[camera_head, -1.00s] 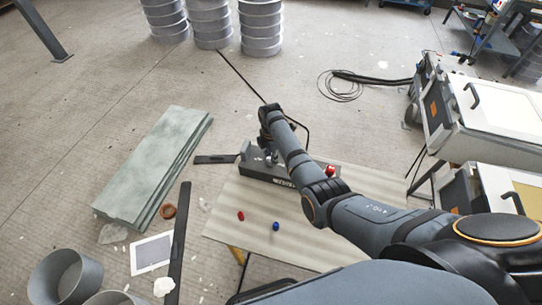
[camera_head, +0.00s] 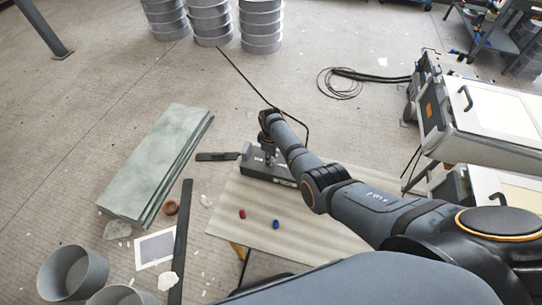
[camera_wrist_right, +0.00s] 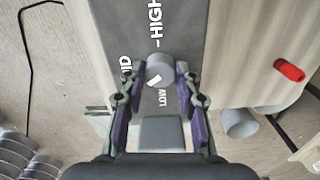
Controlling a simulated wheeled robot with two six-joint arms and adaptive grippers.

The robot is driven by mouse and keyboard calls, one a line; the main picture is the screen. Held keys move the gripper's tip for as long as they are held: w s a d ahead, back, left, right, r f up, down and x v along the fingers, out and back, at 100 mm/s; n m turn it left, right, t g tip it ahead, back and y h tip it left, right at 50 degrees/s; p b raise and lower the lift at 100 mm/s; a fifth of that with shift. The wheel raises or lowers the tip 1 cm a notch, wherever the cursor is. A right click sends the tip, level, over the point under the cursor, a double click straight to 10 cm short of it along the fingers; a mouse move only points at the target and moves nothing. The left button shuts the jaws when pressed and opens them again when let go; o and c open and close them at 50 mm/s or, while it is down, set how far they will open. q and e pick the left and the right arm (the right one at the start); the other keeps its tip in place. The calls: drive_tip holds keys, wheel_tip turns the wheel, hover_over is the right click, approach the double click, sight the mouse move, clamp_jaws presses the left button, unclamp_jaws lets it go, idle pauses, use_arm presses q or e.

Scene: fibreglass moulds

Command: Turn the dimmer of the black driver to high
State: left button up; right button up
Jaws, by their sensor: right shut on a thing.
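The black driver (camera_head: 284,180) is a long dark box lying on the table, with white lettering on its near side. In the right wrist view its dark top (camera_wrist_right: 130,25) carries the labels HIGH, MID and LOW around a round grey dimmer knob (camera_wrist_right: 161,66). The knob's white mark sits on its lower left side, between LOW and MID. My right gripper (camera_head: 268,153) comes down on the driver from above. My left gripper is not in view.
A small red piece (camera_head: 242,214) and a blue piece (camera_head: 276,224) lie on the pale striped table (camera_head: 310,237). Green-grey boards (camera_head: 160,160) are stacked on the floor to the left. White-topped machines (camera_head: 500,115) stand at the right. A black cable (camera_head: 250,85) runs behind the driver.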

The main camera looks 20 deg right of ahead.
drive_tip(key=m+p, duration=0.1)
drive_tip(key=m, duration=1.1)
drive_tip(key=shift+m, duration=0.3)
drive_tip(key=m, duration=0.6)
drive_tip(key=shift+m+p, duration=0.3)
drive_tip(key=m, duration=0.5)
drive_tip(key=shift+w, duration=0.1)
drive_tip(key=shift+m, duration=0.4)
drive_tip(key=o, duration=1.1)
drive_tip(key=shift+o, duration=0.2)
wheel_tip(320, 180, up, 12)
